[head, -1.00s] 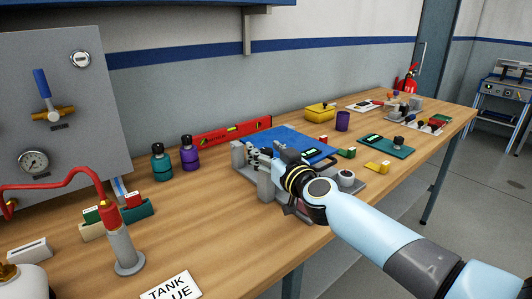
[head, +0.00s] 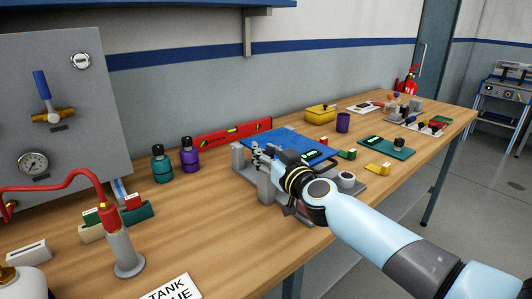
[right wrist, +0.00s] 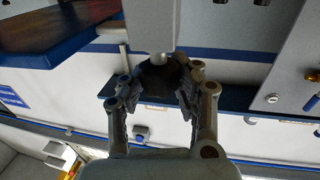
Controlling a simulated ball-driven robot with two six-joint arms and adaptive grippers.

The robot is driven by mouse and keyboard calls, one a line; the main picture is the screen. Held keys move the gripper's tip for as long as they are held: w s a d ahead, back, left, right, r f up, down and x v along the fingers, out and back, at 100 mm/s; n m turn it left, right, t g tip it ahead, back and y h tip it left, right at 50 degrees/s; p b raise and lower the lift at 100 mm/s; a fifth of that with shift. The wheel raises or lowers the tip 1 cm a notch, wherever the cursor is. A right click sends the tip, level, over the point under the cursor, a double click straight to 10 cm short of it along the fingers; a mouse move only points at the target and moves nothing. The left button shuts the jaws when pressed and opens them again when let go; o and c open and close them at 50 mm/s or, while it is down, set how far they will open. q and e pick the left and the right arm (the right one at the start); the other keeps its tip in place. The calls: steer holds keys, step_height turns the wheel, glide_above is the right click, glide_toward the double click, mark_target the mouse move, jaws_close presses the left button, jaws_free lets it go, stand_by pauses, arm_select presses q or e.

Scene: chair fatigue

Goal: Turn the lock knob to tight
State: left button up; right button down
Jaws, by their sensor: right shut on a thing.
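My right gripper (head: 262,157) reaches over the grey fixture (head: 238,160) on the bench, and the arm hides part of the fixture. In the right wrist view the two fingers of my right gripper (right wrist: 158,84) close around a dark knob (right wrist: 157,80), with a pale shaft just beyond it. The knob's marking and its angle cannot be read. A blue plate (head: 290,143) lies behind the gripper at the fixture. My left gripper does not show.
Teal (head: 161,165) and purple (head: 189,156) bottles stand left of the fixture, in front of a red level (head: 225,133). Bare wood lies left of the fixture.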

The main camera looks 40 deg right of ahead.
steer(key=shift+f, duration=0.1)
